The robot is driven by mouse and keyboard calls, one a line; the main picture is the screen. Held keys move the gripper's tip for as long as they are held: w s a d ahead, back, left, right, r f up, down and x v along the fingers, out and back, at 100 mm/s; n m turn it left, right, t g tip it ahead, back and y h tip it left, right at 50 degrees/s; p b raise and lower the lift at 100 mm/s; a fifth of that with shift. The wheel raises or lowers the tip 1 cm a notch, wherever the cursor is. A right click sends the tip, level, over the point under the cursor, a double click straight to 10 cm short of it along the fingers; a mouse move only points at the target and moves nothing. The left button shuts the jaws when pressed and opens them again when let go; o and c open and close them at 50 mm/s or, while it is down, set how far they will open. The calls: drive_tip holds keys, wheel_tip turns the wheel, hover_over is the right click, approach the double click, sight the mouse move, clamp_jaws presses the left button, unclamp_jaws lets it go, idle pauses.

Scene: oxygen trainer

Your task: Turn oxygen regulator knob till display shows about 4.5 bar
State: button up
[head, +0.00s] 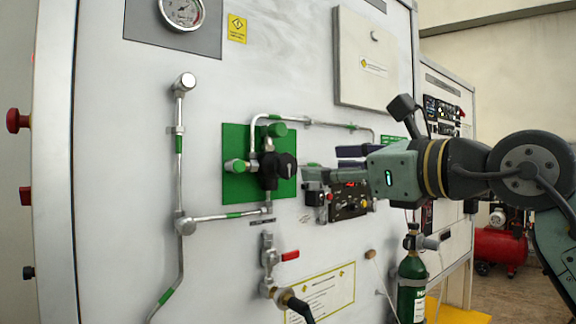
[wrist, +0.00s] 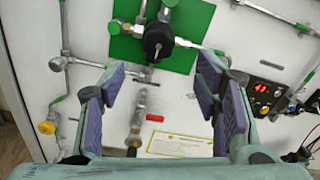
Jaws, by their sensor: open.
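The regulator has a dark knob (head: 287,168) on a green plate (head: 235,192) on the white panel. In the wrist view the black knob (wrist: 157,40) shows beyond the fingertips, at upper middle. My gripper (head: 322,165) comes in from the right, just right of the knob in the head view. In the wrist view my gripper (wrist: 162,68) is open and empty, its purple-padded fingers wide apart on either side below the knob. I see no contact. A small red-lit display (wrist: 261,88) sits right of the plate; its digits are too small to read. It also shows in the head view (head: 350,184).
Metal pipes (head: 180,140) run around the plate. A valve with a red handle (head: 290,255) is below. A round gauge (head: 182,12) is at the top. A green cylinder (head: 412,285) stands lower right, with a red tank (head: 500,248) behind.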

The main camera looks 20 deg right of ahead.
sight(289, 165)
drive_tip(key=p+x, duration=0.2)
drive_tip(key=x, duration=0.7)
drive_tip(key=shift+w+a, duration=0.15)
drive_tip(key=shift+w, duration=0.15)
drive_tip(key=c, duration=1.1)
drive_tip(key=shift+f+m+b, duration=0.15)
drive_tip(key=shift+m+b, duration=0.2)
drive_tip(key=shift+m, duration=0.05)
drive_tip(key=shift+c, duration=0.2)
drive_tip(key=shift+m, duration=0.3)
